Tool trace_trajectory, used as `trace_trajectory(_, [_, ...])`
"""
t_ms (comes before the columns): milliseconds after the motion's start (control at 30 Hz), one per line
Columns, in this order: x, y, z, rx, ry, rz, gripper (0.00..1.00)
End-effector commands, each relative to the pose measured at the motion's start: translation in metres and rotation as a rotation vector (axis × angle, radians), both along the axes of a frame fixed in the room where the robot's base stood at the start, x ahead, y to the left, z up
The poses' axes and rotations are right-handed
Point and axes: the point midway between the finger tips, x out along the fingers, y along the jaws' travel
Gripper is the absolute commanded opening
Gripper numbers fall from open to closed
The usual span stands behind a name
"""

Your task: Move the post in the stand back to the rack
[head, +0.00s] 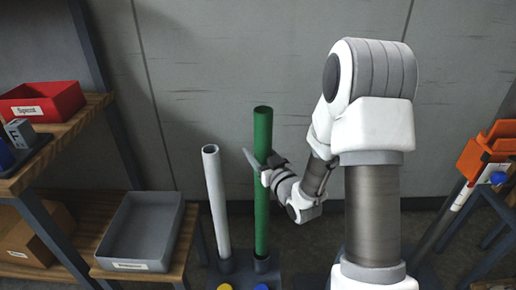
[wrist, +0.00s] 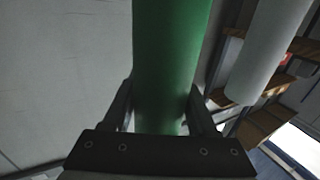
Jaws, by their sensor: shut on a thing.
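A green post (head: 263,205) stands upright in the middle of the head view. Its lower end meets a dark grey socket (head: 261,264) on a grey base; I cannot tell how deep it sits. My gripper (head: 261,166) is shut on the green post at about mid-height, coming from the right. In the wrist view the green post (wrist: 170,50) runs between the two fingers of my gripper (wrist: 164,115). A white post (head: 216,205) stands in the socket to the left, apart from the green one. It also shows in the wrist view (wrist: 268,50).
A yellow marker (head: 225,287) and a blue marker (head: 261,287) sit before the sockets. At left are wooden shelves with a red bin (head: 42,102) and a grey bin (head: 142,230). An orange piece (head: 488,150) and a slanted pole stand at right. A wall is behind.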

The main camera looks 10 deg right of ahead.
Motion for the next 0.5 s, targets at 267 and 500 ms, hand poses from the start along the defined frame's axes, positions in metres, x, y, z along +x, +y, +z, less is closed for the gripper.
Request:
trace_trajectory(267, [0.0,0.0,-0.025,0.0,-0.004,0.0,0.0])
trace_trajectory(500, [0.0,0.0,-0.045,0.0,-0.003,0.001,0.0])
